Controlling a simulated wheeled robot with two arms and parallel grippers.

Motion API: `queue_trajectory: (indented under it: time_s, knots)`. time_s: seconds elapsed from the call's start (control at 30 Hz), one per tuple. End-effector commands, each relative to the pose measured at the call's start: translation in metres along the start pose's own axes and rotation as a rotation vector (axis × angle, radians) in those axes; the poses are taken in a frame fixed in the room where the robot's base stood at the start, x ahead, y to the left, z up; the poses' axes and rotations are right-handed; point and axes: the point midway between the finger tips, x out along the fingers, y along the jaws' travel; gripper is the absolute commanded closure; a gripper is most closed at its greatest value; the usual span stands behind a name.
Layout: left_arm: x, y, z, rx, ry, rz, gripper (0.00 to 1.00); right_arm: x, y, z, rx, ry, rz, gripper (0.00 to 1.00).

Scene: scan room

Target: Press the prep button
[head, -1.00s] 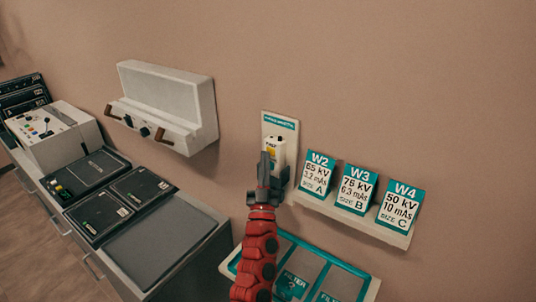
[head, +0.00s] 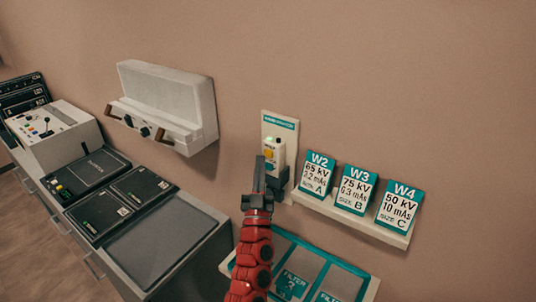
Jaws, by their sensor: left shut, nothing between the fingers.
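A small white hand switch (head: 279,152) sits on a pale wall plate with a teal label (head: 280,123). A yellow button (head: 269,154) shows on its face, and a small dark knob (head: 278,140) is at its top with a small greenish spot beside it. I cannot read which one is marked prep. My left gripper (head: 260,160) is shut and empty, its fingertips just left of and below the yellow button in the picture. I cannot tell whether they touch the switch. The gripper hides the switch's lower left part. My right gripper is not in view.
A shelf (head: 350,222) with cards W2 (head: 317,175), W3 (head: 356,190) and W4 (head: 399,208) is right of the switch. A filter tray (head: 362,274) lies below. A white wall unit (head: 165,95) and counter devices stand left.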

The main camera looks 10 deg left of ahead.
Motion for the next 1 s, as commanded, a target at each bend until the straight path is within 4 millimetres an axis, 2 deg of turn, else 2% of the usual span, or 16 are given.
queue_trajectory:
  time_s: [0.5,1.0]
  knots:
    - [-0.032,-0.023,-0.022,0.002,-0.003,0.000,1.00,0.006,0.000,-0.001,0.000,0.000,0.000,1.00]
    - [-0.034,-0.024,-0.024,0.000,-0.001,0.000,1.00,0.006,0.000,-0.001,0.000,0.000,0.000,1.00]
